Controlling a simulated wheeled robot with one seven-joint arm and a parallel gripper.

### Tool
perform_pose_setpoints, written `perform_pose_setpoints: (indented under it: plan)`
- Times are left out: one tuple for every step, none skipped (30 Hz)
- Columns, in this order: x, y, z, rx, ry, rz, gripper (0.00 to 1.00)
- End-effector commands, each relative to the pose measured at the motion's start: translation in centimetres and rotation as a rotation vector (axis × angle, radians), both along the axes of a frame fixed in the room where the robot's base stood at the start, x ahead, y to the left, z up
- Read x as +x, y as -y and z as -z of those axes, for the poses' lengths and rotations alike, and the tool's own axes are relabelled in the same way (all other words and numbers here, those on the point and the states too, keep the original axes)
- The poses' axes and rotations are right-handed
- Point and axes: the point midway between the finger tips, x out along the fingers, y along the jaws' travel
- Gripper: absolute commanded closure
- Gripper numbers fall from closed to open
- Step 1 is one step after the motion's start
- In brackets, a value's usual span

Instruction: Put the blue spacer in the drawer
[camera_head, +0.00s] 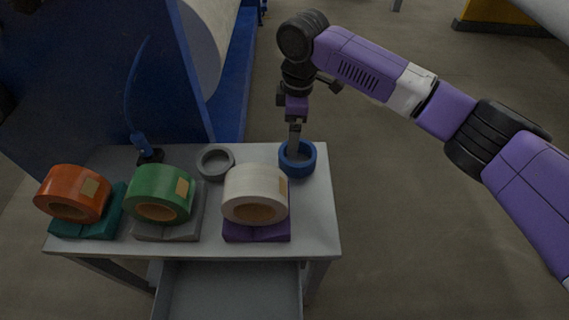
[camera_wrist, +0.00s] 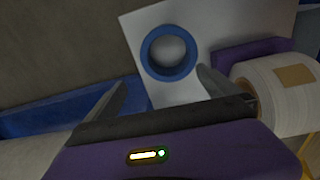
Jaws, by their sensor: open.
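The blue spacer (camera_head: 298,172), an open ring, lies flat near the back right corner of the table. It also shows in the wrist view (camera_wrist: 167,76), where bare table shows through its hole. My gripper (camera_head: 296,142) points down over the spacer. In the wrist view my gripper (camera_wrist: 163,80) has its fingers apart with nothing between them, and the ring appears just beyond the fingertips. I cannot tell the exact height gap. The drawer (camera_head: 230,292) is pulled out under the front of the table and looks empty; its front is cut off.
A grey ring (camera_head: 216,162) lies left of the spacer. White (camera_head: 256,186), green (camera_head: 160,185) and orange (camera_head: 73,186) tape rolls sit on stands along the table (camera_head: 318,225). A blue machine (camera_head: 120,70) stands behind. The floor to the right is clear.

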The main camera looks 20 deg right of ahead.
Motion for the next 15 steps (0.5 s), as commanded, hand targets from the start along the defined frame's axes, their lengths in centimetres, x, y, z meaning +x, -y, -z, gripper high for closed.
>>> perform_pose_setpoints:
  plan:
    - [-0.7, 0.3, 0.0, -0.011, -0.03, -0.011, 0.0]
    - [-1.1, 0.5, 0.0, -0.017, -0.045, -0.021, 0.0]
    - [-1.4, 0.6, 0.0, -0.025, -0.058, -0.03, 0.0]
    - [-1.6, 0.7, 0.1, -0.03, -0.065, -0.035, 0.0]
    - [-1.7, 0.8, 0.3, -0.034, -0.071, -0.04, 0.0]
    - [-1.7, 0.8, 0.6, -0.035, -0.072, -0.047, 0.0]
    - [-1.7, 0.8, 0.8, -0.035, -0.07, -0.049, 0.0]
    - [-1.7, 0.8, 1.1, -0.034, -0.07, -0.049, 0.0]
    - [-1.7, 0.8, 1.6, -0.034, -0.069, -0.048, 0.0]
    - [-1.7, 0.8, 1.9, -0.034, -0.069, -0.048, 0.0]
    - [-1.7, 0.8, 2.2, -0.034, -0.069, -0.048, 0.0]
    - [-1.7, 0.8, 2.6, -0.034, -0.068, -0.048, 0.0]
    - [-1.8, 0.8, 2.8, -0.034, -0.068, -0.048, 0.0]
    - [-1.8, 0.8, 3.1, -0.034, -0.068, -0.048, 0.0]
    - [-1.8, 0.9, 3.5, -0.034, -0.068, -0.047, 0.0]
